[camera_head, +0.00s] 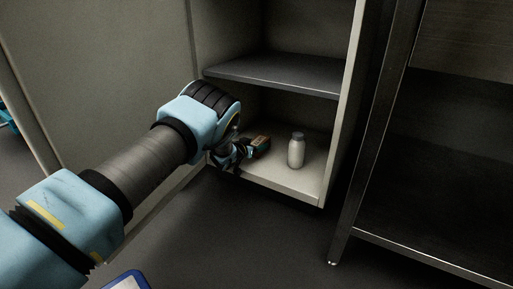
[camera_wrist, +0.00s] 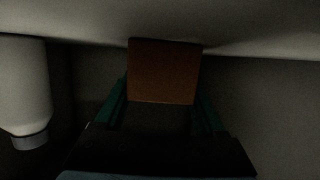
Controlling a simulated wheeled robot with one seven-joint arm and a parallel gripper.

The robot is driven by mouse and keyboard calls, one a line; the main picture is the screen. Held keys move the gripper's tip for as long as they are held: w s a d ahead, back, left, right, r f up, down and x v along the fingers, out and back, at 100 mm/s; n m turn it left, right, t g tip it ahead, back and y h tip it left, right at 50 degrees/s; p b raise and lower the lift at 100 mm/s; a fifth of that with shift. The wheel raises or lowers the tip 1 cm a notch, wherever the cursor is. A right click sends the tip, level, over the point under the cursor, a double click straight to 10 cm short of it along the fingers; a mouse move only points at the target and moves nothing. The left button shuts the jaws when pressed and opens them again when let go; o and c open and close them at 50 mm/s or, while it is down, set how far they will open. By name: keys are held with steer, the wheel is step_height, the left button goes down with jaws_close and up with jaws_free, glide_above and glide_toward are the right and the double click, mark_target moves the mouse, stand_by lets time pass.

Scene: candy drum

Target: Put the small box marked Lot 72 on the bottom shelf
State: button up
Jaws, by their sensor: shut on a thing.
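My gripper (camera_head: 246,151) reaches into the lower compartment of the open cabinet, just above or at the bottom shelf (camera_head: 287,181). It is shut on a small brown-orange box (camera_head: 261,142). In the wrist view the box (camera_wrist: 164,72) sits between the two green fingers, and its far end is close to or touching a pale surface. I cannot tell whether the box rests on the shelf. No lot mark is readable on it.
A white bottle (camera_head: 296,150) stands on the bottom shelf right of the box; it also shows in the wrist view (camera_wrist: 24,88). A dark middle shelf (camera_head: 275,74) is above my gripper. The cabinet's right wall (camera_head: 343,110) and a metal rack (camera_head: 365,150) stand to the right.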

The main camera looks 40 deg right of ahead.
steer(key=o, duration=1.6)
steer(key=shift+c, duration=0.2)
steer(key=shift+r, duration=0.15)
steer(key=shift+s+a+r+p, duration=0.1)
steer(key=shift+a+r+p, duration=0.05)
steer(key=shift+a+p, duration=0.2)
steer(key=p+v, duration=0.6)
steer(key=v, duration=0.4)
steer(key=shift+r, duration=0.1)
steer(key=shift+s+a, duration=0.15)
steer(key=shift+a, duration=0.4)
